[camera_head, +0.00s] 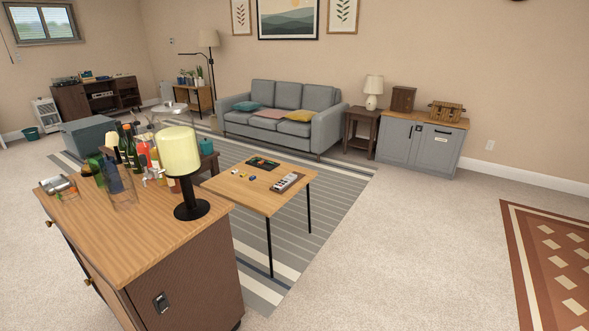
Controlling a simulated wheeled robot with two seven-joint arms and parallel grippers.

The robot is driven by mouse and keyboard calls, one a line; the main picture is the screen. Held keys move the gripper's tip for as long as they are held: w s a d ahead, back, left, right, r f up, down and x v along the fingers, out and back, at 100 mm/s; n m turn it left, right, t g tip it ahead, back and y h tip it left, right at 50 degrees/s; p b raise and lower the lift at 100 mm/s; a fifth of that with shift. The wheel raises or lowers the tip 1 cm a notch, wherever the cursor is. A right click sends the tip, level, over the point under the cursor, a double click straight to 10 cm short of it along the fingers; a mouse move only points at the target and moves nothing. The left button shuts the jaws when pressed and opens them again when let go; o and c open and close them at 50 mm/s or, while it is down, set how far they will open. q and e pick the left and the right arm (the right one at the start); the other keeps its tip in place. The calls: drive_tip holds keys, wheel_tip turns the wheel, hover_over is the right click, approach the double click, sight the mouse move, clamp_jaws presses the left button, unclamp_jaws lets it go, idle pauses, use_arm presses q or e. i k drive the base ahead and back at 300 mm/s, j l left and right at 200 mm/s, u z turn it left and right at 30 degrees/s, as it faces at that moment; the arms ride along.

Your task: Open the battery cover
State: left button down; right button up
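A light device (287,182), grey with dark parts, lies on a small wooden table (240,196) with black legs. It may be the thing with the battery cover, but it is too small to tell, and I cannot make out a cover. Several tiny yellow and blue items (252,177) lie to its left. A dark tray-like thing (263,162) with green and orange parts lies behind them. Neither of my grippers shows in the head view.
A brown cabinet (190,275) with a wooden top stands at the front left, holding bottles (128,147) and a lit lamp (181,152). A grey sofa (290,112) stands behind the table. Open carpet (400,250) lies to the right.

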sight(292, 178)
drive_tip(key=i+z, duration=0.1)
drive_tip(key=i, duration=0.65)
drive_tip(key=i+j+z, duration=0.1)
drive_tip(key=i, duration=0.65)
drive_tip(key=i+j, duration=0.25)
drive_tip(key=i, duration=0.45)
drive_tip(key=l+z, duration=0.05)
